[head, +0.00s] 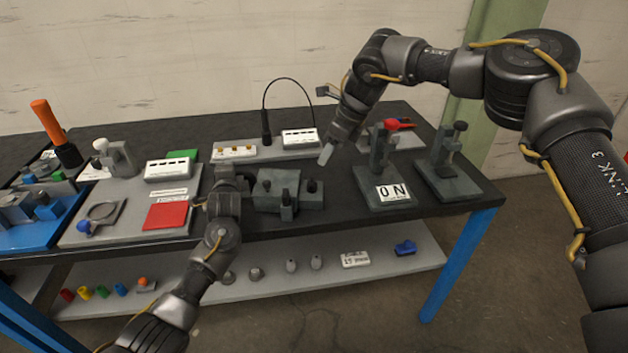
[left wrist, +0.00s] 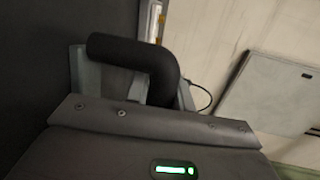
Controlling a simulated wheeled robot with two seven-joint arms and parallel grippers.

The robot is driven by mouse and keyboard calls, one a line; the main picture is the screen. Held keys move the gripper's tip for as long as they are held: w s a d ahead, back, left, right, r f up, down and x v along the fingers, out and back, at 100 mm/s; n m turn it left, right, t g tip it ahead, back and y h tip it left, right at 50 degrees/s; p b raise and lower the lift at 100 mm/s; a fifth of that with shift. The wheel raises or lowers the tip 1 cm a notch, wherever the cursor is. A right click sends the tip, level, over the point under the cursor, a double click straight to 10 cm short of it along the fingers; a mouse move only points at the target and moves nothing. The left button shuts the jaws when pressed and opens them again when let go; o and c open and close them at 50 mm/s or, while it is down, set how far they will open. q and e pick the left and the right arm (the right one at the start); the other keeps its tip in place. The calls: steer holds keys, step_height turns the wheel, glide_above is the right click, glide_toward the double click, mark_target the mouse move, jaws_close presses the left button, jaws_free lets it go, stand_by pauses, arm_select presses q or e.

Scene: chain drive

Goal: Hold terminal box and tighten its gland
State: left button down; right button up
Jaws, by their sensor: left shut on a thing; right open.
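A dark grey-green box-like block (head: 278,180) with black knobs stands at the middle of the bench's front edge. It may be the terminal box; I cannot pick out its gland for certain. My left gripper (head: 236,178) is at the left side of this block. In the left wrist view, my left gripper (left wrist: 135,88) is shut on a thick black bent piece (left wrist: 135,52) lying between its grey fingers. I cannot tell how that piece joins the block. My right gripper (head: 328,150) is open and empty, pointing down above the bench, behind and right of the block.
A stand with a red knob and an ON plate (head: 393,193) is right of the block, with another dark stand (head: 445,172) beyond. Behind is a grey board (head: 225,157) with a looped black cable (head: 289,82). A fixture board (head: 110,205) fills the left. A lower shelf (head: 330,275) holds small parts.

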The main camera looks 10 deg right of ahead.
mark_target(313, 182)
steer(key=x, duration=1.2)
steer(key=shift+d+f, duration=0.1)
steer(key=shift+d, duration=0.1)
steer(key=c, duration=1)
steer(key=m+t+h, duration=0.1)
steer(key=m, duration=0.2)
steer(key=shift+s, duration=0.1)
steer(key=o, duration=1)
